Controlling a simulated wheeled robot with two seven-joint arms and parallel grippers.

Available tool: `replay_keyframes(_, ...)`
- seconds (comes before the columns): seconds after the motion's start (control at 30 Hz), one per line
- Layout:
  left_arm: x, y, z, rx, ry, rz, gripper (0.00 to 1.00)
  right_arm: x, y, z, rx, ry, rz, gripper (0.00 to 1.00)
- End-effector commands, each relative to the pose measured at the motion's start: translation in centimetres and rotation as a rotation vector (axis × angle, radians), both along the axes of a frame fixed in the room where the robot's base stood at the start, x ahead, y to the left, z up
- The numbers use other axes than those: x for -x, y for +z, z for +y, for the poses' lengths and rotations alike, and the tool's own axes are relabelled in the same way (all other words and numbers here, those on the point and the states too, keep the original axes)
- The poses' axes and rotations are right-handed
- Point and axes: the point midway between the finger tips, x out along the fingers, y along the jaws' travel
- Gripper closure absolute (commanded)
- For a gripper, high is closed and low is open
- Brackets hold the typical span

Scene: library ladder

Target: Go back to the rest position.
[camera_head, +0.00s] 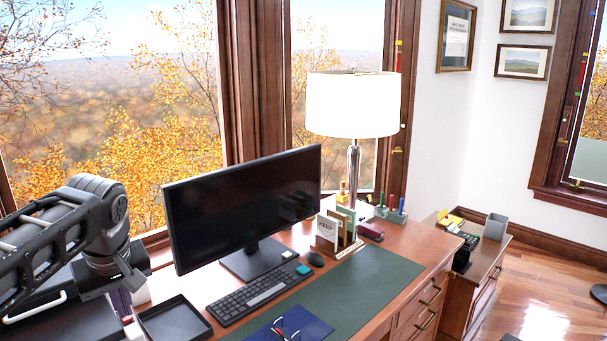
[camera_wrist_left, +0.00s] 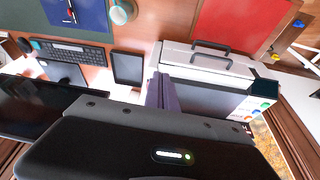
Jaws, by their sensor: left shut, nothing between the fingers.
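My left arm comes in from the left in the head view. My left gripper (camera_head: 122,279) points down beside the left end of the desk, left of the black tray (camera_head: 174,321). Its jaws are shut with nothing between them. The fingertips are hard to make out against the dark things below. The wrist view looks down on the desk, with the dark gripper housing across the bottom. My right gripper is not in view.
The monitor (camera_head: 243,205) stands close to the right of my left arm. The keyboard (camera_head: 258,291), blue folder (camera_head: 290,326) and lamp (camera_head: 353,105) are on the desk. A white case with dark handles (camera_wrist_left: 210,62) and a red surface (camera_wrist_left: 240,25) show in the wrist view.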

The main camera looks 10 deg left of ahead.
Motion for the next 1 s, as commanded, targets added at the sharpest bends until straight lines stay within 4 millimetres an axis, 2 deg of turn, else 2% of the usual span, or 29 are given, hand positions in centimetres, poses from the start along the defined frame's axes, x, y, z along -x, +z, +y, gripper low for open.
replay_keyframes(0.17,-2.4,0.1,-0.7,-0.001,-0.096,-0.084,1.0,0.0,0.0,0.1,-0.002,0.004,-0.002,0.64)
replay_keyframes(0.3,-4.6,-0.5,-2.0,0.004,-0.193,-0.16,1.0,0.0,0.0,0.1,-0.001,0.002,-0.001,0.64)
replay_keyframes(0.43,-7.4,-2.8,-4.3,0.021,-0.311,-0.226,1.0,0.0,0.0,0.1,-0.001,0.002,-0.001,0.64)
replay_keyframes(0.53,-9.5,-5.9,-6.7,0.044,-0.408,-0.268,1.0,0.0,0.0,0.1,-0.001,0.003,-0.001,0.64)
replay_keyframes(0.67,-11.6,-12.3,-10.9,0.095,-0.533,-0.311,1.0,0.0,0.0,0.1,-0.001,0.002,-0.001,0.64)
replay_keyframes(0.77,-11.8,-19.2,-15.1,0.15,-0.618,-0.33,1.0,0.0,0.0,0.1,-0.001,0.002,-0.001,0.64)
replay_keyframes(0.8,-11.3,-22.2,-16.8,0.171,-0.643,-0.333,1.0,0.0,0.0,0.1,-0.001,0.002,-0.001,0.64)
replay_keyframes(0.87,-10.0,-26.5,-19.0,0.201,-0.668,-0.328,1.0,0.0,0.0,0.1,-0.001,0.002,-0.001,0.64)
replay_keyframes(0.9,-8.8,-29.3,-20.3,0.219,-0.681,-0.318,1.0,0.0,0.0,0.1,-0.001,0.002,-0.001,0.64)
replay_keyframes(0.97,-6.4,-33.2,-22.2,0.245,-0.692,-0.293,1.0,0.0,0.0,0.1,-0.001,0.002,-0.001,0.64)
replay_keyframes(1.0,-4.5,-35.7,-23.3,0.261,-0.697,-0.27,1.0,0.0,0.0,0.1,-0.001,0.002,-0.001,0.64)
